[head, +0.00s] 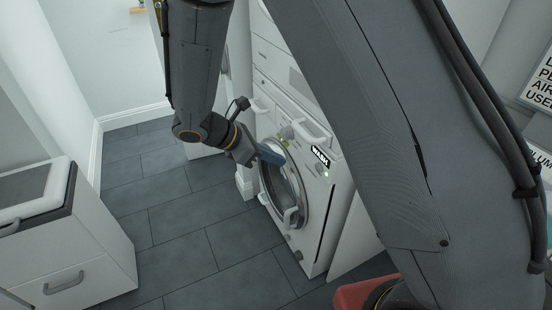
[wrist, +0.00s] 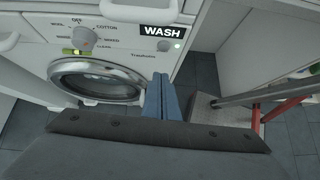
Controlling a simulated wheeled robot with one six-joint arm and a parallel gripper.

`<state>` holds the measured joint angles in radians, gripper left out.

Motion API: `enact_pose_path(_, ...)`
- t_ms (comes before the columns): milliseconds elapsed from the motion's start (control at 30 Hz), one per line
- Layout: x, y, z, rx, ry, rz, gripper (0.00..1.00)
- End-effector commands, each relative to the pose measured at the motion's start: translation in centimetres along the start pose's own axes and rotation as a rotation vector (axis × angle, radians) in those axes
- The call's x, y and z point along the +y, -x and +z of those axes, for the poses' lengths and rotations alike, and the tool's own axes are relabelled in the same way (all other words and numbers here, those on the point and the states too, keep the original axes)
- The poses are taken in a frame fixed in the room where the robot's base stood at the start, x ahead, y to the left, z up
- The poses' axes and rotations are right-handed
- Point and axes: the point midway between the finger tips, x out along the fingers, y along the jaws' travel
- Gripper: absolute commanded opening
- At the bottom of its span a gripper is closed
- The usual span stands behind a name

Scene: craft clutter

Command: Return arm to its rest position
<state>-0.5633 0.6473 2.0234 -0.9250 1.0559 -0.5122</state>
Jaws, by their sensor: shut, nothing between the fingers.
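My gripper (head: 271,155) is in front of a white washing machine (head: 322,222) in the head view, with my dark grey arm reaching down to it from the top. In the wrist view the blue fingers of my gripper (wrist: 162,84) are together, with nothing between them. They appear in front of the machine's right part, below the WASH label (wrist: 161,31). I cannot tell whether they touch the machine. The round door (wrist: 97,82) of the machine looks closed in the wrist view.
A white cabinet (head: 95,250) with a grey handle stands at the left. Dark floor tiles (head: 180,225) lie clear between it and the machine. A red and grey metal frame (wrist: 262,105) stands right of the machine in the wrist view. A red object (head: 362,291) is at the bottom.

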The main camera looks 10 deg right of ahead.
Motion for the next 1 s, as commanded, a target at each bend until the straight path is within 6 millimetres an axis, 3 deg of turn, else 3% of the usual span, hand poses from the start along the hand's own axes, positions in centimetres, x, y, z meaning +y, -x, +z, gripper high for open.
enact_pose_path(333,0.0,0.0,0.0,0.000,-0.001,0.000,0.00)
enact_pose_path(467,-1.1,-0.4,0.8,0.035,-0.061,-0.034,0.00)
enact_pose_path(567,-3.5,-1.2,2.2,0.115,-0.205,-0.110,0.00)
enact_pose_path(800,-11.8,-1.8,5.2,0.377,-0.812,-0.393,0.00)
enact_pose_path(1000,-16.1,-1.0,6.6,0.530,-1.332,-0.596,0.00)
